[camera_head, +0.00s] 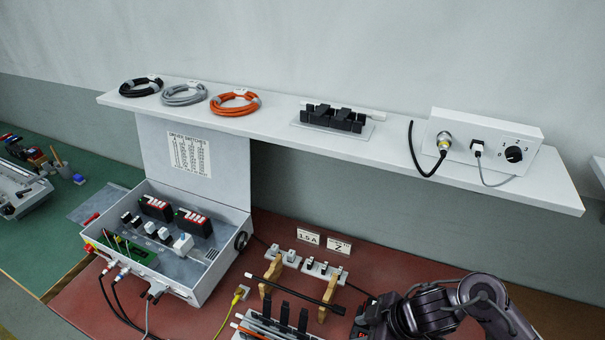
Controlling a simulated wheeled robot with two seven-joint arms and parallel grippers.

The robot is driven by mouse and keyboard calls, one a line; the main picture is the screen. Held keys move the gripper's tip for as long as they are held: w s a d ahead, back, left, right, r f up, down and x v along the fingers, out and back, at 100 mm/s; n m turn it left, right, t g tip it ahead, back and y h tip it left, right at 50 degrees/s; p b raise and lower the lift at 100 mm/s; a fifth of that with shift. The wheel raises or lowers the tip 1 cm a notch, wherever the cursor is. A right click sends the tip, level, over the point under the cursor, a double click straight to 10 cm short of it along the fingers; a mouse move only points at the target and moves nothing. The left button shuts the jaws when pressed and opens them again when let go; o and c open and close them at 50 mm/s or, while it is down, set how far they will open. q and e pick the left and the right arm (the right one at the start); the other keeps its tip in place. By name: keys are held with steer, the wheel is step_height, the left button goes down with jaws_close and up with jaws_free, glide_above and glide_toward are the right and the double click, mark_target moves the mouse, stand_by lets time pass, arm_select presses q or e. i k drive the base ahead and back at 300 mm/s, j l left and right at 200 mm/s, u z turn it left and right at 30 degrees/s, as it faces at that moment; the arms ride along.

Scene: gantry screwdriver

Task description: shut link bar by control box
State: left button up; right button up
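The grey control box (180,279) stands open at the lower left, its lid (155,150) raised with a printed sheet on it. Inside are black-and-red modules (193,222), small white parts and a green board (130,248). I cannot tell for sure which part is the link bar. Right of the box, two small white terminal blocks (322,271) sit behind a black rod (300,291) on two tan supports. My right arm enters at the lower right; its dark gripper end (370,318) is by the rod's right end, fingers not clear. My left gripper is not in view.
A white shelf (390,150) above holds coiled cables (236,102), a black block row (333,118) and a white box with a dial (490,140). Cables (118,300) hang from the control box's front. A rack of tools (275,325) stands at the front edge.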

mark_target(267, 301)
steer(key=k+j, duration=0.2)
steer(key=k, duration=0.3)
steer(key=k+j, duration=0.25)
steer(key=k, duration=0.2)
steer(key=k+j, duration=0.2)
steer(key=k, duration=0.3)
